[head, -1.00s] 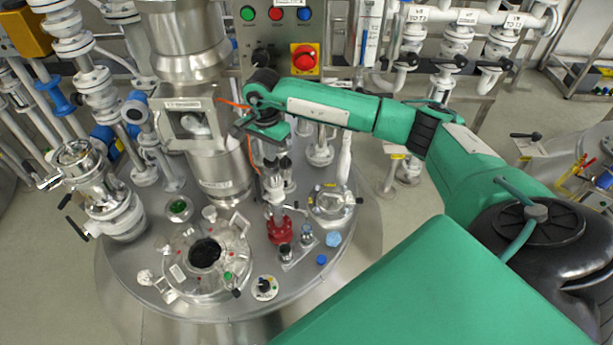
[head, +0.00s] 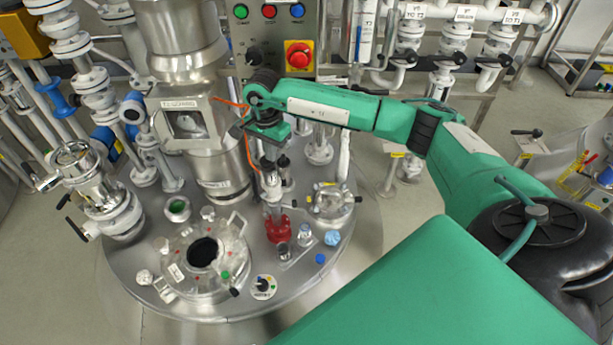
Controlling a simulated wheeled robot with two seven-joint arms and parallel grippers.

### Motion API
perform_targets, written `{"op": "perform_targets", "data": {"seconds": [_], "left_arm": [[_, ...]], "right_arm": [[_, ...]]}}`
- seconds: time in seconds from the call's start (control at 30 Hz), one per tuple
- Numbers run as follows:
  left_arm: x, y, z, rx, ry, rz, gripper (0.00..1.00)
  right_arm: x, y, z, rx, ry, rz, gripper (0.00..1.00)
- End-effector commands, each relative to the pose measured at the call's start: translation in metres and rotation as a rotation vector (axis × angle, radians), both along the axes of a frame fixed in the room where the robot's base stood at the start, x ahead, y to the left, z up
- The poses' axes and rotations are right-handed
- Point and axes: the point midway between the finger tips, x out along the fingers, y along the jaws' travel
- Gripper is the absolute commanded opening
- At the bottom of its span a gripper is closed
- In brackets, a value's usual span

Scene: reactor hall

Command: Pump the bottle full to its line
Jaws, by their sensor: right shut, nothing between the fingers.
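A red-based fitting (head: 278,228) with a pale upright stem, which looks like the pump, stands on the round steel vessel lid. My right gripper (head: 274,165) is at the end of the green arm, pointing down just above that stem. It is shut with nothing held; whether it touches the stem top I cannot tell. A small clear bottle (head: 283,251) stands in front of the red base on a metal plate. Its fill level and line are too small to read. A second small bottle or vial (head: 305,235) stands to its right. My left gripper is not in view.
An open round hatch (head: 203,252) lies left of the bottle. A small dial (head: 263,287), a blue cap (head: 320,258) and a light blue piece (head: 332,238) are on the lid. A steel column (head: 220,175) rises close left of my gripper. A control box (head: 298,55) stands behind.

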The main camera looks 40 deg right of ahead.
Motion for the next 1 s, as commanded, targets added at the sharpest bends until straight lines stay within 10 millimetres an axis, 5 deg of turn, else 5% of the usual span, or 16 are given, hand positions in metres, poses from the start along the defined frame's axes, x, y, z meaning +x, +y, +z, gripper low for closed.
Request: {"op": "perform_targets", "data": {"seconds": [0.03, 0.6, 1.0], "left_arm": [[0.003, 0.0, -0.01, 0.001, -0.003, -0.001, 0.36], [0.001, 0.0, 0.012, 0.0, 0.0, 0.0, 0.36], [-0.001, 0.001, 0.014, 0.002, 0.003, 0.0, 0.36]], "right_arm": [[0.0, 0.0, -0.006, -0.002, 0.001, 0.0, 0.0], [0.0, 0.0, 0.037, 0.002, -0.001, 0.002, 0.0], [0.0, 0.0, 0.041, 0.002, -0.001, 0.001, 0.0]]}}
